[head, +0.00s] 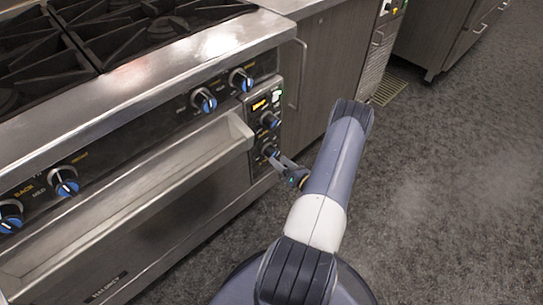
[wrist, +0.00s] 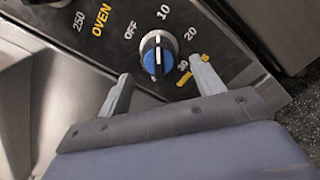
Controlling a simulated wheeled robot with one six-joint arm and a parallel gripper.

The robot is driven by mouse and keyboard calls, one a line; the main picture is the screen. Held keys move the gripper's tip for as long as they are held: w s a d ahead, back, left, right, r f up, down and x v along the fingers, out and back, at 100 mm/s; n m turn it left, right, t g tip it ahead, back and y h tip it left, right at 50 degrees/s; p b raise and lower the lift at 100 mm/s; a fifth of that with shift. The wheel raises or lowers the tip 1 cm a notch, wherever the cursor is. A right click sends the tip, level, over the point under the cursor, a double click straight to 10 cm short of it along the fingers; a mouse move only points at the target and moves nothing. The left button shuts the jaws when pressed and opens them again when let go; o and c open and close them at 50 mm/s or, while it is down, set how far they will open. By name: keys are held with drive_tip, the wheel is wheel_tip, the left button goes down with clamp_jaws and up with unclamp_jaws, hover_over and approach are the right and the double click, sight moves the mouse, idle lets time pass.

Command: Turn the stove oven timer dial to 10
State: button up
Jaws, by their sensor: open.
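The timer dial (wrist: 157,57) is a round blue and black knob with a white pointer line. OFF, 10, 20 and 30 are printed around it. The line points nearly straight up in the wrist view, close to the 10 mark (wrist: 164,12) and to the right of OFF. My gripper (wrist: 160,76) is open, with one finger on each side of the dial's lower part; I cannot tell whether either touches it. In the head view my gripper (head: 282,163) is at the lowest knob (head: 269,151) on the stove's right-hand panel.
Another oven knob (head: 270,119) sits just above the timer dial. Burner knobs (head: 204,100) line the stove front, above the oven handle (head: 130,205). A dark cabinet (head: 325,65) stands to the right of the stove. The grey floor (head: 440,190) at right is clear.

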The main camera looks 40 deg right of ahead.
sight(275, 158)
drive_tip(key=w, duration=0.4)
drive_tip(key=shift+w+a, duration=0.2)
drive_tip(key=shift+w, duration=0.2)
drive_tip(key=c, duration=1)
drive_tip(key=shift+o, duration=0.2)
drive_tip(key=shift+m+b, duration=0.65)
drive_tip(key=shift+m, duration=0.05)
drive_tip(key=o, duration=1)
drive_tip(key=shift+c, duration=0.2)
drive_tip(key=s+p, duration=0.1)
drive_tip(key=s, duration=1)
drive_tip(key=shift+d, duration=0.4)
